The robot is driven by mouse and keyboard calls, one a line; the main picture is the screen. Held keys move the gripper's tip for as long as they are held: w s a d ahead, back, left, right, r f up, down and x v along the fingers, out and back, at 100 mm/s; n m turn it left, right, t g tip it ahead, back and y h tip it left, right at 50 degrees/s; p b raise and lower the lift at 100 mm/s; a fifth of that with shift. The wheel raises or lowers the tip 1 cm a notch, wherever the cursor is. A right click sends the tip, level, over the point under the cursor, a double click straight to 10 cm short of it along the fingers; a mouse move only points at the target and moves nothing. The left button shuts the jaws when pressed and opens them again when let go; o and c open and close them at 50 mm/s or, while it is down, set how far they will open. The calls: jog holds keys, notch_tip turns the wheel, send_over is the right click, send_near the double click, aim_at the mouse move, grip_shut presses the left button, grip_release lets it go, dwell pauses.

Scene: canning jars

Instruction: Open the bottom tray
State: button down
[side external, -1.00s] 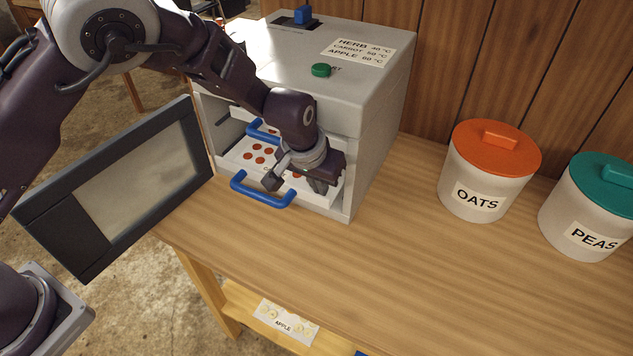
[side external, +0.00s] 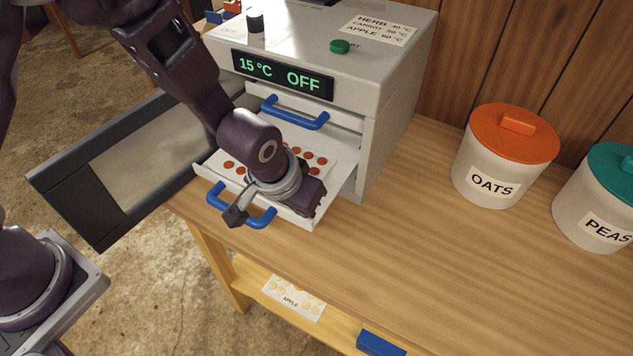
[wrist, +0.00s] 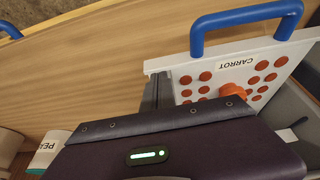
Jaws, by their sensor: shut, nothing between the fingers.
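The bottom tray (side external: 312,219) is white, with a blue bar handle (side external: 262,217) on its front. It sticks out of the white dryer cabinet and carries several orange-red slices. In the wrist view, the tray (wrist: 240,52) has a CARROT label and its blue handle (wrist: 246,18) stands at the top. My gripper (side external: 236,213) is shut and empty, low in front of the tray by the handle; I cannot tell whether it touches. My wrist hides part of the tray.
An upper blue handle (side external: 295,113) sits inside the cabinet (side external: 395,95). The display (side external: 282,75) reads 15 °C OFF. The windowed door (side external: 150,160) hangs open at left. OATS (side external: 490,170) and PEAS (side external: 597,215) jars stand right. The counter between is clear.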

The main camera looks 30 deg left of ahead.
jog(key=s+f, duration=0.1)
jog(key=s, duration=0.6)
jog(key=shift+g, duration=0.3)
notch_tip(320, 180, up, 12)
jog(key=s+a+r+h, duration=0.1)
jog(key=s+a+r, duration=0.2)
jog(key=a+r, duration=0.65)
jog(key=s+a+r+t+y, duration=0.1)
jog(key=s+a+r+t, duration=0.1)
jog(key=s+a, duration=0.6)
jog(key=shift+s+a+r, duration=0.25)
jog(key=shift+s+r, duration=0.3)
jog(key=shift+s, duration=0.5)
